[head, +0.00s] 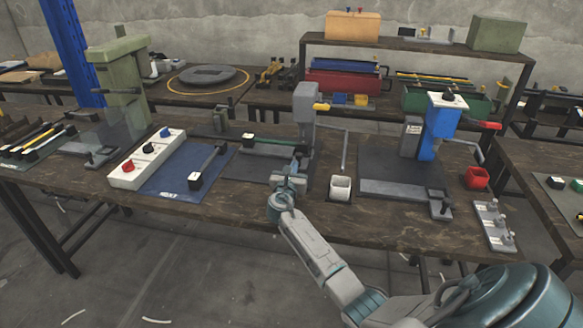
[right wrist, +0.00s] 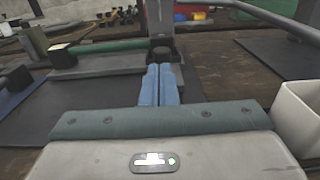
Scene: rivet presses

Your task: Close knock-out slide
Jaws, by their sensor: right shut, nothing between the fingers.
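My right gripper (head: 291,172) is at the front of the grey press (head: 306,105) in the middle of the table. In the right wrist view its blue fingers (right wrist: 160,72) are together, with nothing between them. They point at a dark block (right wrist: 162,52) at the foot of the press column; I cannot tell whether they touch it. A green bar (right wrist: 105,46) with a black end block (right wrist: 62,57) runs left from there over a grey rail (right wrist: 95,65). This looks like the knock-out slide, and the bar also shows in the head view (head: 275,142). My left gripper is out of view.
A white cup (head: 341,188) stands close right of my gripper. A blue press (head: 432,130) and a red cup (head: 477,177) are farther right. A white button box (head: 147,158) and a blue mat (head: 165,188) lie to the left.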

